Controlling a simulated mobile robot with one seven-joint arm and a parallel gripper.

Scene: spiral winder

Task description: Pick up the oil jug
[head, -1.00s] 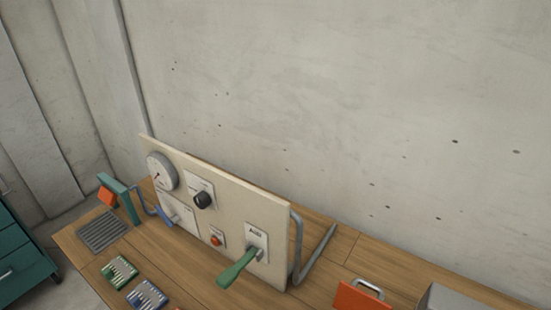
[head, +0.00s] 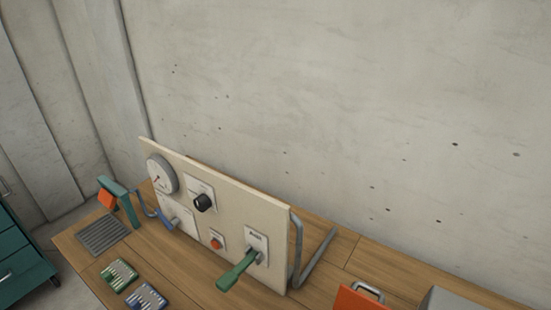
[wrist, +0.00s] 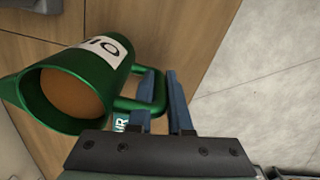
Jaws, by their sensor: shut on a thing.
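The green oil jug (wrist: 104,78) fills the left part of the wrist view, with a white label on its side. Its open mouth faces the camera and shows a brown inside. Its green handle reaches right, between the two blue fingers of my gripper (wrist: 160,82). The fingers are shut on the handle. The lower part of the jug's handle side is partly hidden by my gripper's body. Neither the jug nor my gripper shows in the head view.
A wooden bench (head: 185,268) carries an upright panel (head: 228,212) with a gauge, knob, red button and green lever (head: 236,271). An orange thing (head: 356,300) stands at the bottom right. A concrete wall is behind. Wood and pale floor (wrist: 265,85) show in the wrist view.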

